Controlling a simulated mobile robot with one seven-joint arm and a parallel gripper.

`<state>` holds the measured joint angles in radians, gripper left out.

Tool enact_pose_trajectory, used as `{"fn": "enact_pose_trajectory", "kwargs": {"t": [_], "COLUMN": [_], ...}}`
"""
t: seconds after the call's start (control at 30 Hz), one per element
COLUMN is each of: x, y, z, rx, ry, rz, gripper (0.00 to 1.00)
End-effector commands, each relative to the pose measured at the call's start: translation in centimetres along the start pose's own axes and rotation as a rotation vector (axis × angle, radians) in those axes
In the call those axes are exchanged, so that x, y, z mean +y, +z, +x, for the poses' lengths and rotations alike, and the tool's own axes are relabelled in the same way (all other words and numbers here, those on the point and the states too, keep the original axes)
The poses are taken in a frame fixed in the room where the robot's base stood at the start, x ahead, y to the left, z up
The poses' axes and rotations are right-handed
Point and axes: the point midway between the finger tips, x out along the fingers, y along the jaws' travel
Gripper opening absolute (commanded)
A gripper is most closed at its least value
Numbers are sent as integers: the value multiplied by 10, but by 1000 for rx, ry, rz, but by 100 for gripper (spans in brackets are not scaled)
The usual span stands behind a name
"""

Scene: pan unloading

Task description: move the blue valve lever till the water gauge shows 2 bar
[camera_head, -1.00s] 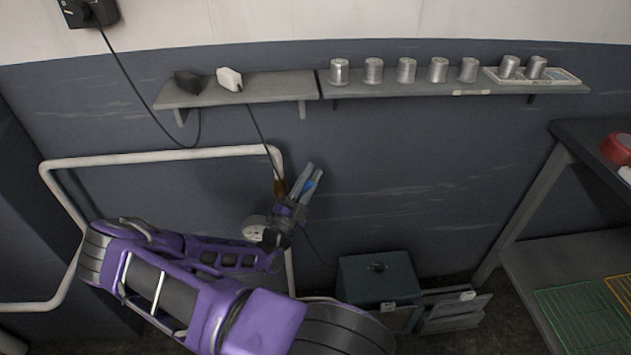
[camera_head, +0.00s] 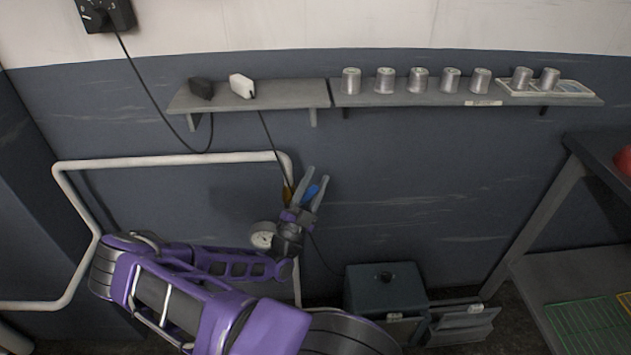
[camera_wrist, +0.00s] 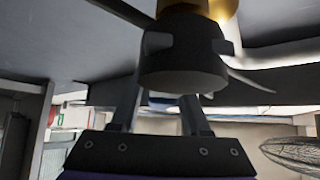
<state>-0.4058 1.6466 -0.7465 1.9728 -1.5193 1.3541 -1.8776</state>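The blue valve lever (camera_head: 311,193) shows as a short blue piece by the white pipe on the wall in the head view. The brass valve part (camera_head: 288,194) is just left of it; brass also shows at the top of the wrist view (camera_wrist: 215,8), above a dark round part (camera_wrist: 183,65). The round water gauge (camera_head: 262,235) is lower left of the lever; its reading is too small to tell. My gripper (camera_head: 317,174) points up with its fingers apart, the blue showing between them; I cannot tell if they touch it.
The white pipe (camera_head: 180,159) runs across the wall at the left. A thin cable hangs from the shelf (camera_head: 245,97) past the valve. Metal cans stand on the right shelf (camera_head: 400,98). A dark green box (camera_head: 385,290) is below right, a rack (camera_head: 535,215) farther right.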

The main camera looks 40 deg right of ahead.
Motion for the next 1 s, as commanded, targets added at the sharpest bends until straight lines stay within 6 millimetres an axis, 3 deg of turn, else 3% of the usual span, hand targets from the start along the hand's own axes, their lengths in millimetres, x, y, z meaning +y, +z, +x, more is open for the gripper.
{"fn": "enact_pose_trajectory", "kwargs": {"t": [0.33,0.47,1.0], "x": [0,0,0], "y": [0,1,1], "z": [-1,-12,-135], "rx": [0,-2,-3], "ry": [0,0,0], "rz": [1,1,1], "gripper": [55,55,55]}}
